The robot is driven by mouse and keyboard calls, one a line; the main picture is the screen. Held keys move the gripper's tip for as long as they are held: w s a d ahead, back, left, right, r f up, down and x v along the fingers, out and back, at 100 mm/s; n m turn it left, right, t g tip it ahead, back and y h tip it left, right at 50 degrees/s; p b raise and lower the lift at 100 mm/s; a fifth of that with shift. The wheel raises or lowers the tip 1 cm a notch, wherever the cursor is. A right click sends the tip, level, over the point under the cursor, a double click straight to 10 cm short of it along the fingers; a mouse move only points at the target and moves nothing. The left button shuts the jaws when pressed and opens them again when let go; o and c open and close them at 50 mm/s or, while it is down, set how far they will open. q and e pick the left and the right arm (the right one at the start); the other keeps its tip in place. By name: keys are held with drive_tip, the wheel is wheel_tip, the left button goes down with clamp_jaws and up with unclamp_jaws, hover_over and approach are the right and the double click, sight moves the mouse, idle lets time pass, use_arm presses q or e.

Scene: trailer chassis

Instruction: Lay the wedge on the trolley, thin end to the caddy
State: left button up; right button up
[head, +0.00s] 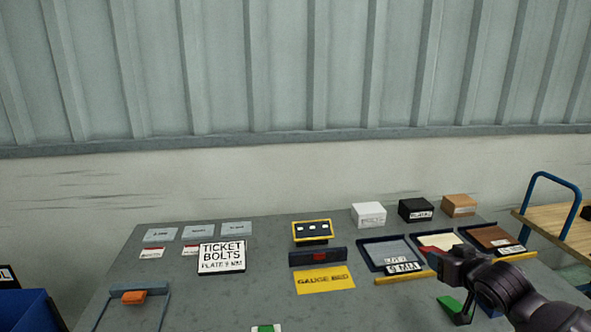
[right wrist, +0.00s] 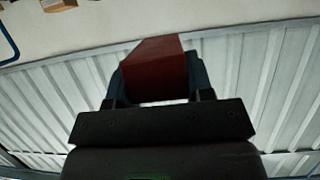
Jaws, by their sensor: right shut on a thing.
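My right gripper (head: 446,262) reaches in from the lower right of the head view, above the front of the trays. In the right wrist view its jaws (right wrist: 158,88) are shut on a dark red wedge (right wrist: 155,68). Its taper and thin end are not clear from this angle. The trolley (head: 555,232) stands at the right, beyond the table, with a wooden deck and a blue tube handle. A dark thing (head: 587,213) on its deck is cut by the picture edge; I cannot tell whether it is the caddy. My left gripper is out of view.
The grey table (head: 240,295) holds several trays at its right side, including a blue-rimmed grey tray (head: 388,250). White (head: 368,215), black (head: 415,210) and orange-brown (head: 459,206) boxes stand behind them. A ticket sign (head: 222,257) lies left of centre.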

drive_tip(key=s+a+f, duration=0.2)
drive_tip(key=s+a, duration=1.1)
drive_tip(key=a, duration=0.4)
drive_tip(key=shift+a+m+h, duration=0.15)
drive_tip(key=shift+m+h, duration=0.15)
drive_tip(key=shift+h, duration=0.1)
drive_tip(key=shift+f, duration=0.1)
drive_tip(key=shift+w, duration=0.1)
drive_tip(key=shift+n+y, duration=0.4)
drive_tip(key=shift+y, duration=0.1)
drive_tip(key=w+d, duration=0.4)
drive_tip(key=d, duration=0.2)
drive_tip(key=w+d+r, duration=0.1)
drive_tip(key=w+d, duration=0.3)
drive_tip(key=d, duration=0.1)
drive_tip(key=w+d+r, duration=0.1)
drive_tip(key=w+d, duration=0.4)
drive_tip(key=d, duration=0.1)
drive_tip(key=shift+d, duration=0.3)
drive_tip(key=shift+w+f, duration=0.15)
drive_tip(key=shift+f, duration=0.1)
drive_tip(key=shift+a+r, duration=0.1)
drive_tip(key=shift+a, duration=0.1)
